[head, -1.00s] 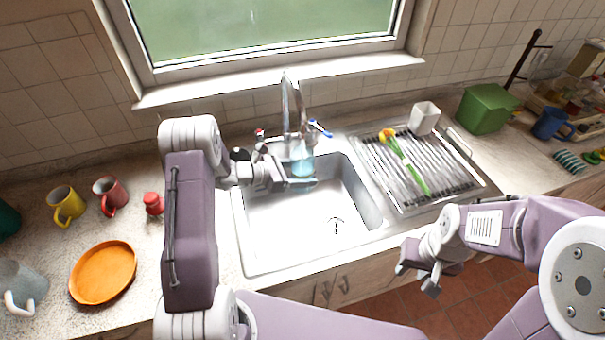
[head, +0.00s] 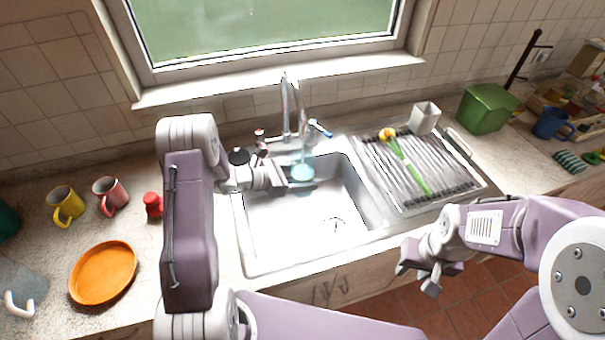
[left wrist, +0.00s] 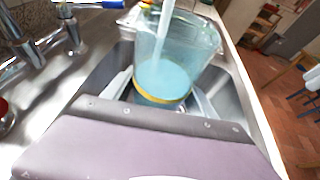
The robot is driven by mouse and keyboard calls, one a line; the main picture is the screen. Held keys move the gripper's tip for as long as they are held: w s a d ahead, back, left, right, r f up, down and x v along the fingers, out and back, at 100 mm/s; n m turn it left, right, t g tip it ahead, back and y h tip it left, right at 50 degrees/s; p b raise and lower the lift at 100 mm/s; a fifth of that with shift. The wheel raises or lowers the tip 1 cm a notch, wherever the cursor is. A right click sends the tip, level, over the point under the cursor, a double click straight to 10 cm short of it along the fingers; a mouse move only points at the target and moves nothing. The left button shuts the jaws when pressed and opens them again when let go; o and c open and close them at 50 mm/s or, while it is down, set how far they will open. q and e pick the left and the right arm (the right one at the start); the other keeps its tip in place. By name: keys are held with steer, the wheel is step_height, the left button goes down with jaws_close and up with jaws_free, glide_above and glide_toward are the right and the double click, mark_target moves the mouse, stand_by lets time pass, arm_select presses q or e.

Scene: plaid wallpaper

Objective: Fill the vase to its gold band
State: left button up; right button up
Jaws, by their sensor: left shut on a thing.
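The vase (left wrist: 178,45) is clear, bluish glass with a gold band (left wrist: 160,98) low on its body. In the head view the vase (head: 302,171) is upright under the tap (head: 287,112), over the back of the sink. A stream of water runs into its mouth. In the left wrist view the near edge of the water surface shows close to the gold band; the exact level is hard to tell. My left gripper (head: 298,184) is shut on the vase. My right gripper (head: 418,280) is open and empty in front of the counter.
The sink (head: 310,215) is otherwise empty. Mugs, a red shaker (head: 153,205) and an orange plate (head: 103,272) stand on the left counter. A green bin (head: 487,108) stands at right.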

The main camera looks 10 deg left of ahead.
arm_select(q)
steer(key=s+d, duration=0.1)
steer(key=s, duration=0.5)
steer(key=shift+s+d+b, duration=0.3)
steer(key=shift+s+d, duration=0.05)
steer(key=shift+s, duration=0.05)
steer(key=shift+r, duration=0.2)
